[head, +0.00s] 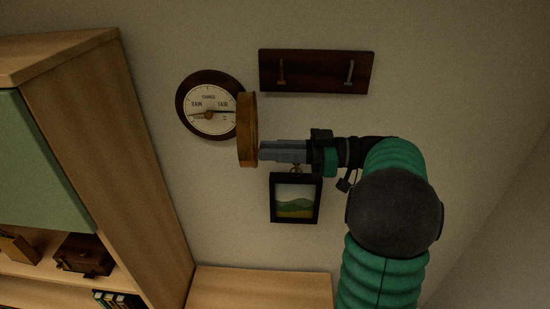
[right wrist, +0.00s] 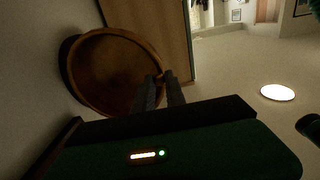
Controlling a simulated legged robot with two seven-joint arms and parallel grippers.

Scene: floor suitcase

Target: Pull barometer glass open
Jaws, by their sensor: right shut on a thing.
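The barometer (head: 208,104) hangs on the wall, with a dark round body and a white dial marked RAIN, CHANGE and FAIR. Its glass cover (head: 247,129), with a brass-coloured rim, stands swung out from the wall at the dial's right side, seen nearly edge-on. My right gripper (head: 262,151) is at the cover's right side, its fingers pointing left. In the right wrist view the round cover (right wrist: 112,72) fills the upper left, and the right gripper (right wrist: 162,84) is shut on its rim. The left gripper is in neither view.
A dark hook rack (head: 316,72) hangs above right of the gripper. A small framed landscape picture (head: 295,200) hangs just below the gripper. A wooden shelf unit (head: 110,130) stands at the left, and a wooden surface (head: 262,287) lies below.

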